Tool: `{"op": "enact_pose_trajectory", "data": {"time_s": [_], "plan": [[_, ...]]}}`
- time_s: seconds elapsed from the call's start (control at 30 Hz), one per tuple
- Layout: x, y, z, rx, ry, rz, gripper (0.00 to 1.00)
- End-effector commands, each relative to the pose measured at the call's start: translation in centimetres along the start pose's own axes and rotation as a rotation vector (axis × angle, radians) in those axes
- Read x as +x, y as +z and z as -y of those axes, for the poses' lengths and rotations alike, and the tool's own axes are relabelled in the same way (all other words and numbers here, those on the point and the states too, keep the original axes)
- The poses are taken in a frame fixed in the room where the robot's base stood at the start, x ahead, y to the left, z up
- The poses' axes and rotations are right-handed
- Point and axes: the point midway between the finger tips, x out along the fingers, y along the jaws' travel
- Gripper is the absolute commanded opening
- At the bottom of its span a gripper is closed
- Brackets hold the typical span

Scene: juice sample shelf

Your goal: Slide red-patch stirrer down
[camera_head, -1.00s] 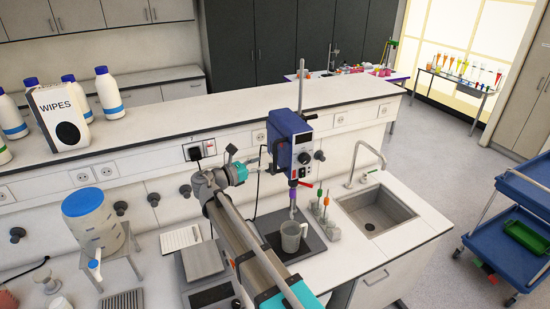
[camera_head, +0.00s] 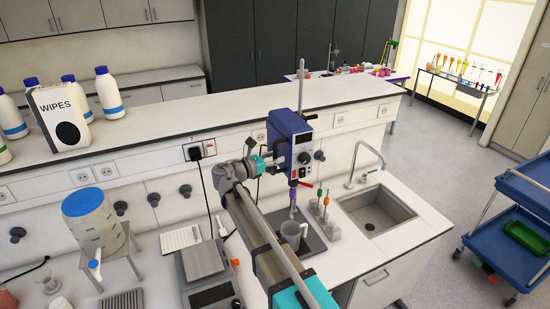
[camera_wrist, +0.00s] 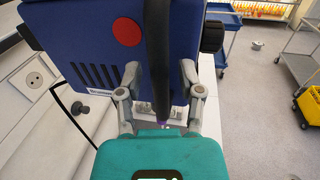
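The blue stirrer (camera_head: 284,133) is mounted on an upright metal rod (camera_head: 301,90) above the counter. In the wrist view its blue housing (camera_wrist: 95,45) fills the upper middle, with a round red patch (camera_wrist: 127,32) on it. Its stirring shaft (camera_head: 293,205) points down at a grey mug (camera_head: 291,232). My gripper (camera_wrist: 160,72) is at the stirrer's patch side, left of it in the head view. Its fingers are spread on either side of a dark upright bar, with visible gaps to it. Whether the fingertips touch the housing is unclear.
The mug stands on a dark base plate (camera_head: 312,243). A rack with small coloured tools (camera_head: 322,212) and a sink (camera_head: 375,210) are to the right. A scale (camera_head: 205,262) and a blue-lidded container (camera_head: 95,225) are to the left. A raised shelf ledge (camera_head: 200,125) runs behind.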

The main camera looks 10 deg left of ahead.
Motion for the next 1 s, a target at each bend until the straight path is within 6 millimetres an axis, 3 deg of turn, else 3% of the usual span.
{"op": "enact_pose_trajectory", "data": {"time_s": [0.03, 0.2, 0.67, 1.0], "plan": [[0.0, 0.0, 0.0, 0.0, 0.0, 0.0, 0.31], [0.0, 0.0, 0.0, 0.0, 0.0, 0.0, 0.0], [0.0, -0.3, 0.0, 0.0, 0.0, 0.0, 0.0], [0.0, -3.0, 0.0, 0.0, -0.001, -0.001, 0.0]]}}
